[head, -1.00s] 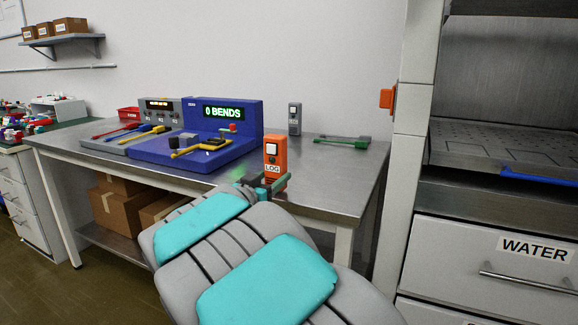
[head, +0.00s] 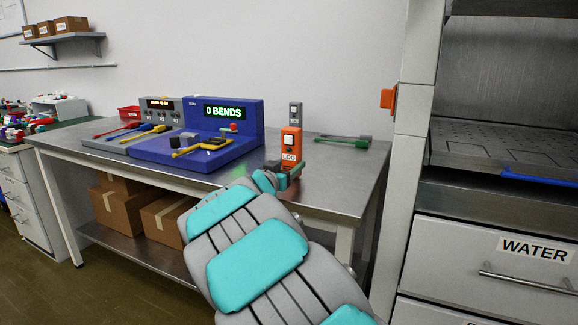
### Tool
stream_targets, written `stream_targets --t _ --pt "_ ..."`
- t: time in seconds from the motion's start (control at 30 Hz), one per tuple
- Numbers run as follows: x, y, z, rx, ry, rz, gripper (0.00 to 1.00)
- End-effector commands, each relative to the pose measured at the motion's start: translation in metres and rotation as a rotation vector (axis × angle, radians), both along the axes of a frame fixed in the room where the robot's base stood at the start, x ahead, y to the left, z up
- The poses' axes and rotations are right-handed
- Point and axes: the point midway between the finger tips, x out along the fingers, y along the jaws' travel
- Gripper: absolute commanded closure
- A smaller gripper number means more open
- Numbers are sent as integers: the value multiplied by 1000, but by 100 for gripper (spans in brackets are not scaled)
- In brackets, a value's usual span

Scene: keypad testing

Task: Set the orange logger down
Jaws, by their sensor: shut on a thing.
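The orange logger (head: 291,145), marked LOG, is upright at the tip of my arm, over the right half of the metal bench (head: 340,180). My gripper (head: 284,176) is shut on the logger's lower part. I cannot tell whether the logger's base touches the bench top. My arm hides part of the bench's front edge.
A grey logger-like device (head: 296,112) stands just behind the orange logger. The blue tester (head: 250,125) reading "0 BENDS" is to the left. A green tool (head: 343,140) lies at the right.

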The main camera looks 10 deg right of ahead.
Motion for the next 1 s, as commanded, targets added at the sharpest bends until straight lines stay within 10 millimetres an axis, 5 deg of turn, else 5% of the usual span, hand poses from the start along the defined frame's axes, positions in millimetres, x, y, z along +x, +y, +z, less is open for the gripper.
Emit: stream_targets --t 0.3,0.33,0.57,1.0 --pt "0 0 -5 1 1 -1 96" --pt "0 0 -4 0 0 -1 32" --pt "0 0 -4 0 0 -1 7" --pt "-7 7 -1 -1 2 2 6"
